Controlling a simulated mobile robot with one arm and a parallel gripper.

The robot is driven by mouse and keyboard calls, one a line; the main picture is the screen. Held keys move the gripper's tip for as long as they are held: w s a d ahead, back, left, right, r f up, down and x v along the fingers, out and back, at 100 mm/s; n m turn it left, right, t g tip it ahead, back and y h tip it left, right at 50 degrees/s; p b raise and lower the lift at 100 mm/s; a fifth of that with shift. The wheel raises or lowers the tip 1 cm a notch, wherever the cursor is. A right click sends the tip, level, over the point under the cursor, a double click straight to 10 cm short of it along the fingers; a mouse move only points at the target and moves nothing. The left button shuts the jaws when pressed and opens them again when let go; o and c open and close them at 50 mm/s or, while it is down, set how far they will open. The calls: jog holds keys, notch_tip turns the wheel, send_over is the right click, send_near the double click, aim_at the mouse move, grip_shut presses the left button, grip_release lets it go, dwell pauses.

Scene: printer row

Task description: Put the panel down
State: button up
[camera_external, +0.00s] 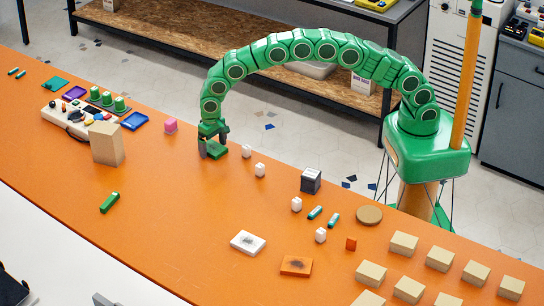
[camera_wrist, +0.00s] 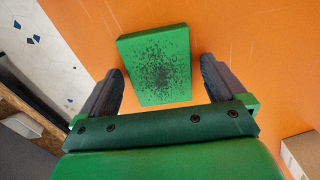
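The green panel (camera_wrist: 157,65), a flat block with dark speckles on its face, lies between the fingers of my gripper (camera_wrist: 163,66) in the wrist view. Orange table shows between the panel and each fingertip, so the fingers are open and apart from it. In the external view my gripper (camera_external: 213,142) points down at the far edge of the orange table. The green panel (camera_external: 217,152) shows low beside the fingers and looks to be on the tabletop. Its underside is hidden.
The orange table (camera_external: 180,215) has clear room in front of my gripper. A white speckled panel (camera_external: 248,242) and an orange one (camera_external: 296,265) lie nearer the front.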

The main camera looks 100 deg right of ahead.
aim_at(212, 149)
dwell(0.3)
jog(key=r, duration=0.7)
jog(key=shift+w+a, duration=0.2)
jog(key=shift+a, duration=0.1)
jog(key=shift+s+a+r, duration=0.1)
jog(key=shift+s+r, duration=0.05)
jog(key=shift+r, duration=0.45)
jog(key=s+a+r+n, duration=0.3)
jog(key=s+r, duration=0.6)
jog(key=s, duration=0.3)
jog(key=s+a+r+n, duration=0.2)
jog(key=s+a+r, duration=0.1)
jog(key=s+r, duration=0.8)
jog(key=s+n+g, duration=0.1)
jog(key=s+n, duration=0.2)
jog(key=s, duration=1.6)
jog(key=shift+s+a+r, duration=0.2)
jog(key=shift+a+r, duration=0.05)
jog(key=shift+o, duration=0.3)
jog(key=s+f+n, duration=0.2)
jog(key=s, duration=1.5)
jog(key=shift+s+d+f+g, duration=0.2)
jog(key=shift+s+g, duration=0.15)
jog(key=shift+g, duration=0.05)
jog(key=shift+w, duration=0.1)
